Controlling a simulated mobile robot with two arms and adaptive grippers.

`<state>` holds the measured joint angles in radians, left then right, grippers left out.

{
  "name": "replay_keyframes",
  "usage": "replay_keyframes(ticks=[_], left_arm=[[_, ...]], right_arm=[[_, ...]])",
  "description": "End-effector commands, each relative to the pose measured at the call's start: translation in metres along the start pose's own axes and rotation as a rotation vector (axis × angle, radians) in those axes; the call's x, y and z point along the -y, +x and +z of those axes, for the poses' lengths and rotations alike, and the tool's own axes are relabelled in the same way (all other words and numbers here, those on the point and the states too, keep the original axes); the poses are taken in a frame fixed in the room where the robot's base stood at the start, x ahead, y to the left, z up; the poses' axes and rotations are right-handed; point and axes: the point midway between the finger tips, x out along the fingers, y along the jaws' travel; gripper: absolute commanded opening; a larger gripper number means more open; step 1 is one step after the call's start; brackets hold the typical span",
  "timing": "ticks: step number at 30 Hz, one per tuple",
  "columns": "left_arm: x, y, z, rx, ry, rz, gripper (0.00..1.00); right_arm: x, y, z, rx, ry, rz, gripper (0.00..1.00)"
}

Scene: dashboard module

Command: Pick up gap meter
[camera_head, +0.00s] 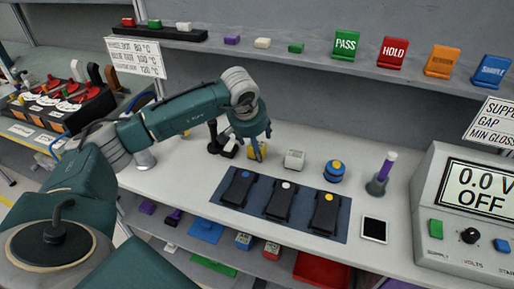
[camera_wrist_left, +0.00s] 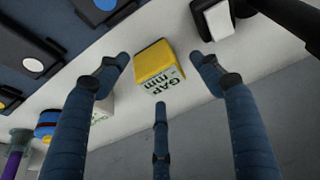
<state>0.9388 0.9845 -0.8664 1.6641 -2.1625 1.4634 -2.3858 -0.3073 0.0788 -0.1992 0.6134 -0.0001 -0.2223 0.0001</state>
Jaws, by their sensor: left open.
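The gap meter (camera_wrist_left: 158,65) is a small yellow block with a pale face marked "GAP mm", in the middle of the left wrist view. In the head view only a bit of yellow (camera_head: 254,152) shows among the fingers at the back of the white bench. My left gripper (camera_head: 255,146) is over it, pointing down. In the wrist view my left gripper's fingers (camera_wrist_left: 160,78) are spread, with the meter between the tips and no clear contact. My right gripper is in neither view.
A black item with a white face (camera_wrist_left: 218,20) stands close beside the meter. A white block (camera_head: 294,160), a blue and yellow round item (camera_head: 334,171) and a purple-topped flask (camera_head: 379,180) stand to the right. A dark blue mat (camera_head: 256,208) with three black devices lies in front.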

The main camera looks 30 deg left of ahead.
Motion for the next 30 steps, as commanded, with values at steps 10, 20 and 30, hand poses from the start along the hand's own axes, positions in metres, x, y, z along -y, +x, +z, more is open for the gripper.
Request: replay_keyframes(ticks=[10,20,30], left_arm=[[0.000,0.024,0.000,-0.001,0.000,0.000,0.66],[0.000,0.024,0.000,0.000,0.000,0.000,0.20],[0.000,0.024,0.000,0.000,0.000,0.000,0.09]], right_arm=[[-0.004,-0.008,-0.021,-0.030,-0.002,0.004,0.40],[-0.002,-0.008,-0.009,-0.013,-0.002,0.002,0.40],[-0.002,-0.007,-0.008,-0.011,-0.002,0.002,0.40]])
